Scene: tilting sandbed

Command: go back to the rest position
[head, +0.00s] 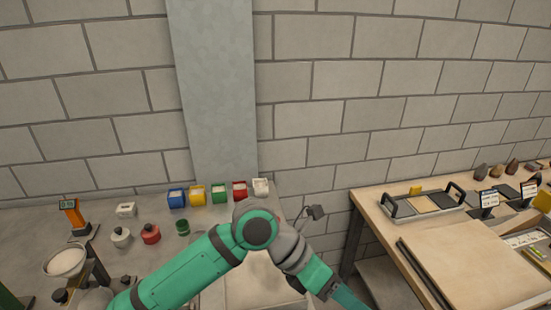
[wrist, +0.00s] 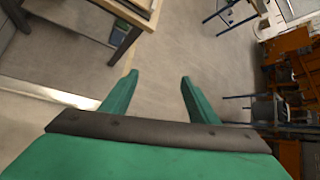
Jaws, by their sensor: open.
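My gripper (wrist: 157,82) shows in the wrist view with its two green fingers spread apart. It is open, with nothing between the fingers, and the grey floor (wrist: 170,50) lies beyond them. In the head view my green arm reaches from the lower left to the lower middle, and its end runs out of the bottom edge. The fingertips cannot be made out there.
A grey bench (head: 205,220) on the left holds small coloured boxes, bottles and a white bowl (head: 66,262). A wooden table (head: 370,196) stands on the right with a handled tray (head: 388,206) and a flat board (head: 470,258). A gap separates them.

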